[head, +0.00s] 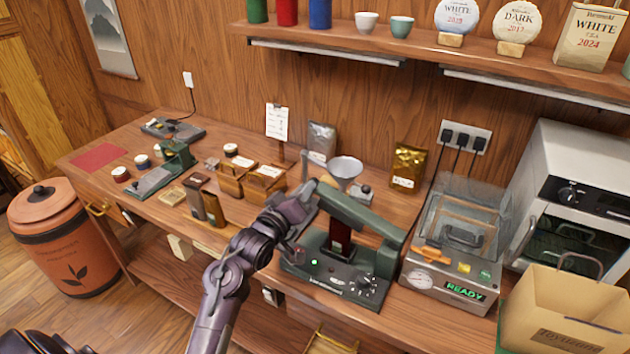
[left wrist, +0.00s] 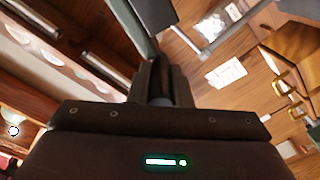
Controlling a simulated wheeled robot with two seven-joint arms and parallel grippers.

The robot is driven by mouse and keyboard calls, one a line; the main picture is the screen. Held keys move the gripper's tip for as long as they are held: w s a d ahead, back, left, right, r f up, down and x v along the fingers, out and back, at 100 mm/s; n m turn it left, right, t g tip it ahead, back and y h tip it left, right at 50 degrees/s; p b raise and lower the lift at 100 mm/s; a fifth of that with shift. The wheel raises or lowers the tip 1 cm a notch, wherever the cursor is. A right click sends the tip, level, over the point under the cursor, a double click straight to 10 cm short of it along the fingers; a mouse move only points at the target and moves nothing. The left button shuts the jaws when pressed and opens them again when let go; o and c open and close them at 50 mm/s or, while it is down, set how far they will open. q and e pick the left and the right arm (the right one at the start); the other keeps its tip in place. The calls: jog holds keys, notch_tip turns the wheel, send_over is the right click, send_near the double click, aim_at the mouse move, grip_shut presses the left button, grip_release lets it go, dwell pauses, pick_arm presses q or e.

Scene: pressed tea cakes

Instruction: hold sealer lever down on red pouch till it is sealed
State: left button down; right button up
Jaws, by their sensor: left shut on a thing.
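The sealer (head: 335,282) stands near the bench's front edge, with a green lamp lit on its base. Its dark green lever (head: 362,217) slopes up to the left, above the base. The red pouch (head: 340,236) shows as a dark red upright strip beneath the lever, partly hidden by it. My left gripper (head: 306,196) is shut on the lever's left end. In the left wrist view the closed fingers (left wrist: 160,82) meet the green lever (left wrist: 153,14). I cannot tell whether the lever presses on the pouch. My right gripper is not in view.
A vacuum machine (head: 450,272) showing READY stands right of the sealer, beside a white oven (head: 572,205) and a paper bag (head: 562,312). A funnel (head: 345,168) and gold pouch (head: 408,166) stand behind.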

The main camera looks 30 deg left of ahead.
pick_arm(q)
notch_tip(320, 180, down, 7)
jog(key=a+n+b, duration=0.1)
jog(key=n, duration=0.2)
jog(key=shift+a+f+n, duration=0.15)
jog(key=shift+f+n, duration=0.05)
jog(key=shift+n, duration=0.2)
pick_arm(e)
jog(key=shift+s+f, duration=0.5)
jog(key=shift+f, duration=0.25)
pick_arm(q)
jog(key=shift+f, duration=0.1)
jog(key=c, duration=1.6)
grip_release()
jog(key=shift+c, duration=0.2)
jog(key=o, duration=0.3)
jog(key=shift+w+a+f, duration=0.1)
jog(key=shift+w, duration=0.05)
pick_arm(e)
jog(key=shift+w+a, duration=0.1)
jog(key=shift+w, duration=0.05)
